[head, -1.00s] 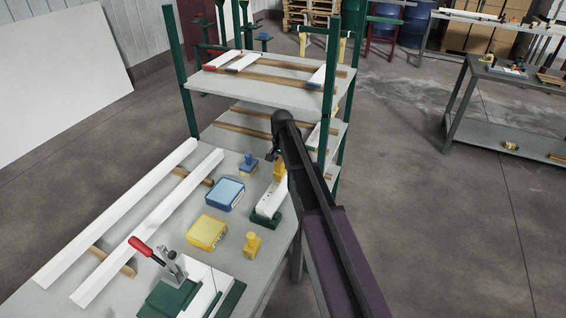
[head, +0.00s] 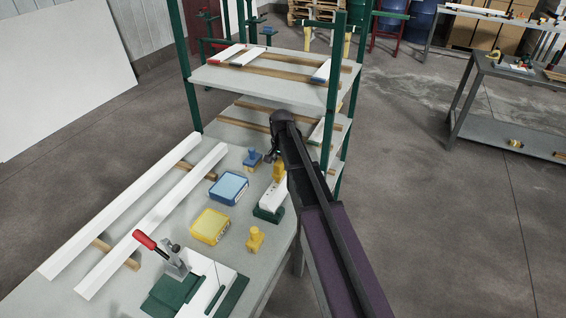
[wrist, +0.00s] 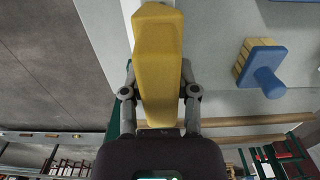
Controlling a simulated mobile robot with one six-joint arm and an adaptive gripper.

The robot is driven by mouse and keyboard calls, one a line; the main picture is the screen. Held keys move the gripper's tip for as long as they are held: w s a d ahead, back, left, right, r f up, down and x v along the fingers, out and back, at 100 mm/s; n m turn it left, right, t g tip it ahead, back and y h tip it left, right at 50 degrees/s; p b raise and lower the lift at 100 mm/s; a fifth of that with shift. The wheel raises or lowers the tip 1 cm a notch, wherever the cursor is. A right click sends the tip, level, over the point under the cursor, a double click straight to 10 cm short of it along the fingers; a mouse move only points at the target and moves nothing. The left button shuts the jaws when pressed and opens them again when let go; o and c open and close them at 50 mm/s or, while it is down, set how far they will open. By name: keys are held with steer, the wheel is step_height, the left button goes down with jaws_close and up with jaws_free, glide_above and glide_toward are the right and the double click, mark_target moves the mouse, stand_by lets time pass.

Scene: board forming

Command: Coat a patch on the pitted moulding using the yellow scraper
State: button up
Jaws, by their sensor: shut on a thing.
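My gripper (wrist: 160,90) is shut on the yellow scraper (wrist: 158,45), which points away from the wrist. In the head view the yellow scraper (head: 280,171) shows beside my dark arm, at the far end of the pitted moulding. The pitted moulding (head: 271,196) is a short white piece with small dark spots, lying in a green holder (head: 266,214) at the table's right edge. In the wrist view a white strip (wrist: 130,8) runs beside and partly behind the scraper. Whether the scraper touches the moulding cannot be told.
A blue tub (head: 229,187), a yellow tub (head: 210,227), a blue-handled tool (head: 252,158) and another yellow tool (head: 255,240) stand on the table. A red-handled clamp (head: 163,252) is at the front. Long white strips lie left. A green-framed rack (head: 335,110) stands behind.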

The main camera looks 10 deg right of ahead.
mark_target(277, 175)
stand_by(0.4)
steer(key=shift+s+a, duration=0.6)
steer(key=shift+s, duration=0.2)
steer(key=shift+s+a, duration=0.55)
steer(key=shift+s, duration=0.25)
steer(key=shift+s, duration=0.15)
steer(key=shift+s+a, duration=1.1)
steer(key=shift+s, duration=0.25)
steer(key=shift+s+a, duration=0.55)
steer(key=shift+s, duration=0.25)
steer(key=shift+s+a, duration=0.55)
steer(key=shift+s, duration=0.2)
steer(key=shift+r, duration=0.1)
steer(key=shift+w+r+p, duration=0.1)
steer(key=shift+r+p, duration=2.75)
steer(key=shift+p, duration=0.1)
